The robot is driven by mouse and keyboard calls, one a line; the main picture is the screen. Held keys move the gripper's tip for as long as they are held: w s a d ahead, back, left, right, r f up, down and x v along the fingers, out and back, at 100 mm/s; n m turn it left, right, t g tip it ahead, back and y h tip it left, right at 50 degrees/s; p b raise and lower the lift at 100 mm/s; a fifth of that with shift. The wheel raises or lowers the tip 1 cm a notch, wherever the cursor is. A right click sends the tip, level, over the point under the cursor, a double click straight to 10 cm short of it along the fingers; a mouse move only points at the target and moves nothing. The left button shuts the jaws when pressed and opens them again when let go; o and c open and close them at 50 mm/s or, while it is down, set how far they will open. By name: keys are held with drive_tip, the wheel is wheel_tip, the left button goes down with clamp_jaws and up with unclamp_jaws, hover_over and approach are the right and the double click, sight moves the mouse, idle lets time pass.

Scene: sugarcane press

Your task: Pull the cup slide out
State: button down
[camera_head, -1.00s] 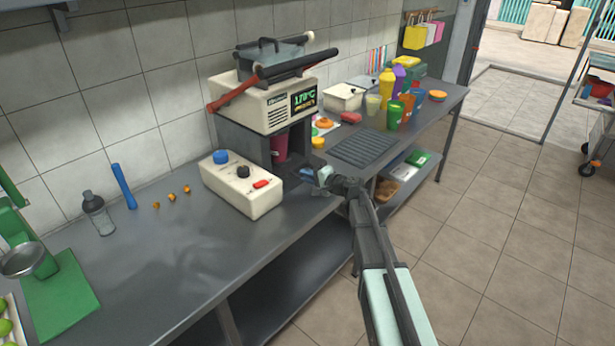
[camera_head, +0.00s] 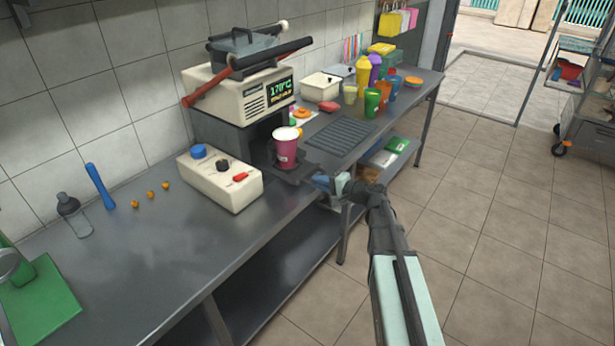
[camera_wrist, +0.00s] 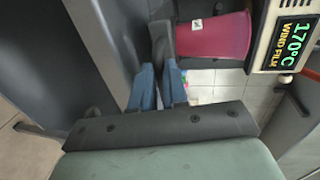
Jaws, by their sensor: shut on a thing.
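The cup slide (camera_head: 291,174) is a dark flat plate sticking out from under the cream sealing machine (camera_head: 238,95). A pink cup (camera_head: 285,150) with a pale top stands upright on it, in front of the machine's opening. My gripper (camera_head: 322,182) is at the slide's outer end, low beside the table edge. In the wrist view its blue fingers (camera_wrist: 160,72) are closed on a dark grey part of the slide (camera_wrist: 160,38). The pink cup (camera_wrist: 213,36) lies sideways in that picture, just beyond the fingers. The exact grip on the slide is partly hidden.
A cream control box (camera_head: 220,180) with knobs stands left of the slide. A dark ribbed mat (camera_head: 340,136) and several coloured cups (camera_head: 372,100) are to the right. Open floor lies in front of the table; a lower shelf (camera_head: 275,250) is beneath.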

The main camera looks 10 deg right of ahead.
drive_tip(key=shift+f+v, duration=0.15)
drive_tip(key=shift+v, duration=0.55)
drive_tip(key=shift+f+v, duration=0.15)
drive_tip(key=shift+v, duration=0.55)
drive_tip(key=shift+s, duration=0.1)
drive_tip(key=c, duration=1.1)
unclamp_jaws()
drive_tip(key=shift+c, duration=0.2)
drive_tip(key=shift+d, duration=0.1)
drive_tip(key=v, duration=1.3)
drive_tip(key=shift+s+d, duration=0.25)
drive_tip(key=shift+r, duration=0.15)
